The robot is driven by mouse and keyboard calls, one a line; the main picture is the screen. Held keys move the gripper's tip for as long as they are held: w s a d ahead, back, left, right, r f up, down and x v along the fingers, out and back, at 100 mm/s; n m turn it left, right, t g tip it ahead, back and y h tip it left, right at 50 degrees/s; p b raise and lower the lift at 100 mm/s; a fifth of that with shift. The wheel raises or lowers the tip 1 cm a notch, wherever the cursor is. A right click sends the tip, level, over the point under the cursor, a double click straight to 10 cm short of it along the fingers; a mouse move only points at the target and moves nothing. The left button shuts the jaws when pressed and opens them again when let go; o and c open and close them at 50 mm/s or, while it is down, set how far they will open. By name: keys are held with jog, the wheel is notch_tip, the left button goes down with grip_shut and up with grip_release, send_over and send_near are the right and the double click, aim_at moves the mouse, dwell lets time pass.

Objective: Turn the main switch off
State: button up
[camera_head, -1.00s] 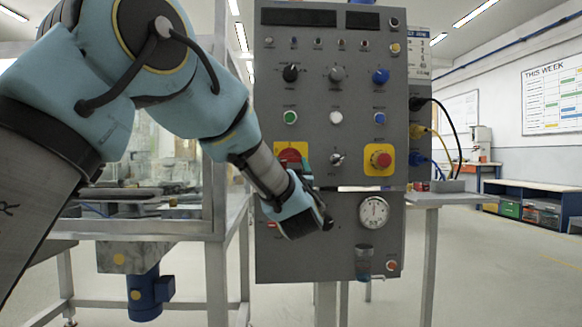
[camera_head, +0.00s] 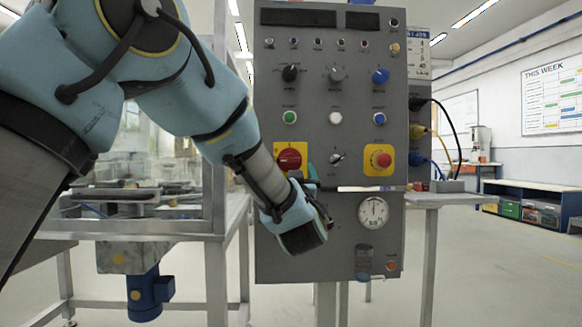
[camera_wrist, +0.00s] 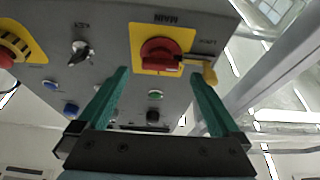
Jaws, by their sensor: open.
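The main switch (camera_head: 289,157) is a red rotary knob on a square yellow plate, at the left of the grey control panel (camera_head: 330,100). It also shows in the wrist view (camera_wrist: 163,52), under an upside-down "MAIN" label, its red grip lying roughly crosswise. A small yellow part (camera_wrist: 208,72) sits beside its plate. My gripper (camera_head: 313,170) is just below and right of the switch in the head view, partly hidden by its own wrist. In the wrist view my gripper (camera_wrist: 159,74) has its teal fingers spread wide and empty, the knob showing between and beyond their tips.
A red emergency button (camera_head: 381,159) on a yellow plate and a small key switch (camera_head: 337,158) are to the right. A gauge (camera_head: 373,212) and a small jar (camera_head: 364,262) are lower. A metal-framed bench (camera_head: 150,230) stands left of the panel.

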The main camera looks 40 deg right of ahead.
jog(key=v, duration=0.7)
jog(key=shift+f, duration=0.1)
jog(key=w+a+f+g+y, duration=0.2)
jog(key=w+a+f, duration=0.3)
jog(key=w, duration=0.3)
jog(key=w+a+f+g+y, duration=0.2)
jog(key=w+a+f, duration=0.3)
jog(key=w+a, duration=0.15)
jog(key=w+a+f+n+g+y, duration=0.1)
jog(key=w+a+f+g+y, duration=0.1)
jog(key=a+f, duration=0.4)
jog(key=w+a+f+n+g+y, duration=0.1)
jog(key=w+a+f+g+y, duration=0.15)
jog(key=a, duration=0.55)
jog(key=s+a+f+n+g+y, duration=0.1)
jog(key=s+a+f+g+y, duration=0.2)
jog(key=a, duration=0.6)
jog(key=s+a+f+n+g+y, duration=0.1)
jog(key=s+a+f+n+g, duration=0.1)
jog(key=s+a+f, duration=0.5)
jog(key=s+a+n+g+y, duration=0.1)
jog(key=s+a+g, duration=0.15)
jog(key=a, duration=0.85)
notch_tip(320, 180, up, 30)
jog(key=p, duration=3)
jog(key=shift+s+a, duration=0.15)
jog(key=shift+s, duration=0.2)
